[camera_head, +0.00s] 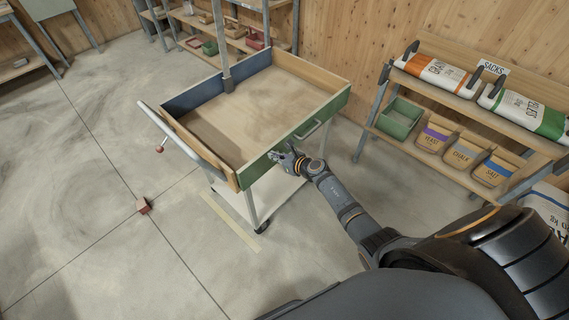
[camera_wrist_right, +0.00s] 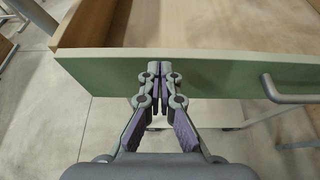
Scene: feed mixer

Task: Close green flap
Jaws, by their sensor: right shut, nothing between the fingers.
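The green flap (camera_head: 299,136) is the front side of a wooden tray on a wheeled cart. In the head view it stands upright, level with the tray's other sides, and has a grey bar handle (camera_head: 308,130). In the right wrist view the flap (camera_wrist_right: 220,75) spans the picture, with the handle (camera_wrist_right: 285,92) at right. My right gripper (camera_head: 284,152) is shut and empty, its fingertips at the flap's outer face left of the handle. In the right wrist view the fingertips (camera_wrist_right: 160,72) overlap the green face; contact cannot be told for certain. My left gripper is not in view.
The tray floor (camera_head: 245,112) is bare. A push bar (camera_head: 180,135) runs along the cart's left side. A shelf (camera_head: 460,120) with sacks and bins stands at right. A red block (camera_head: 143,205) lies on the open floor at left.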

